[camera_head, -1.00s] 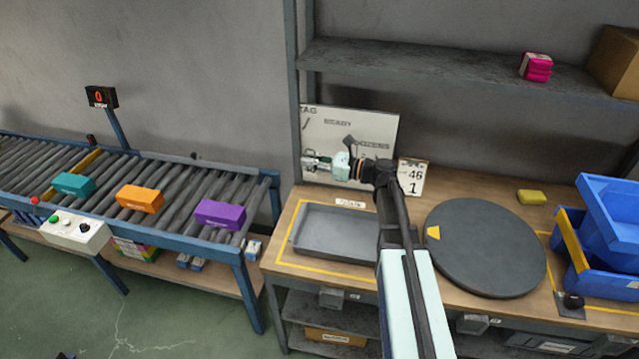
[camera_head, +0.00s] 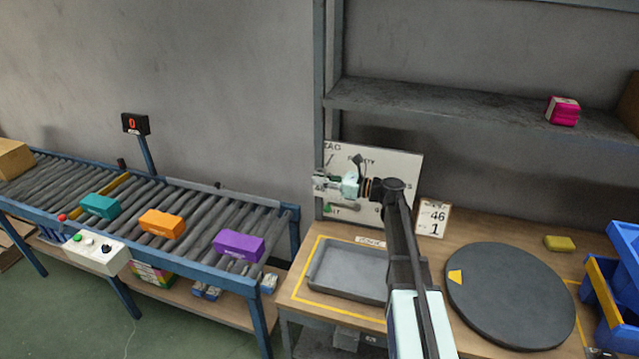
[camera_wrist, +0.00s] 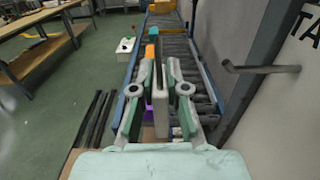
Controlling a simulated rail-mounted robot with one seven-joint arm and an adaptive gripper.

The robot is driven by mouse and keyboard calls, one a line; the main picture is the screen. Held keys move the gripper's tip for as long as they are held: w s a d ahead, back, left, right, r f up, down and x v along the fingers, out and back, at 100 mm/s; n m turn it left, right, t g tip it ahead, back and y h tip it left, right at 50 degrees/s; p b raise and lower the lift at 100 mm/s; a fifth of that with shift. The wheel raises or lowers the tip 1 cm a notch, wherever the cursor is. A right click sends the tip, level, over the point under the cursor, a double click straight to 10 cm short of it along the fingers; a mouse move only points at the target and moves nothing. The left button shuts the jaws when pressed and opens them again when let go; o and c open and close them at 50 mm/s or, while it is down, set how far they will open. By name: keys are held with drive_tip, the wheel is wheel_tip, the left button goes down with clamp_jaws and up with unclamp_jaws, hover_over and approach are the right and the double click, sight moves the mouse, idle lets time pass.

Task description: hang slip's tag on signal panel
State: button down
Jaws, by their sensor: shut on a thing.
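The signal panel (camera_head: 400,168) is a white board standing at the back left of the bench, with lettering including "TAG". A grey peg (camera_wrist: 255,68) sticks out from it in the wrist view, beside the partly visible "TA" lettering (camera_wrist: 310,22). My gripper (camera_head: 322,186) is at the panel's left edge and also shows in the wrist view (camera_wrist: 160,75). It is shut on a thin pale tag (camera_wrist: 160,103), held upright edge-on between the fingers. The tag is left of the peg in the wrist view, apart from it. A slip (camera_head: 432,217) reading "46" and "1" stands right of the panel.
A grey tray (camera_head: 345,272) and a dark round turntable (camera_head: 512,295) are on the bench, with blue bins (camera_head: 625,260) at right. The roller conveyor (camera_head: 190,215) with coloured boxes lies left. A shelf (camera_head: 450,110) hangs above.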

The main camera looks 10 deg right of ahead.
drive_tip(key=w+d+f, duration=0.1)
drive_tip(key=w+d, duration=0.2)
drive_tip(key=w, duration=0.3)
drive_tip(key=shift+w+d+f+b, duration=0.2)
drive_tip(key=shift+w+f+b, duration=0.15)
drive_tip(key=shift+b, duration=0.1)
idle(0.5)
idle(0.6)
drive_tip(key=c, duration=1.1)
unclamp_jaws()
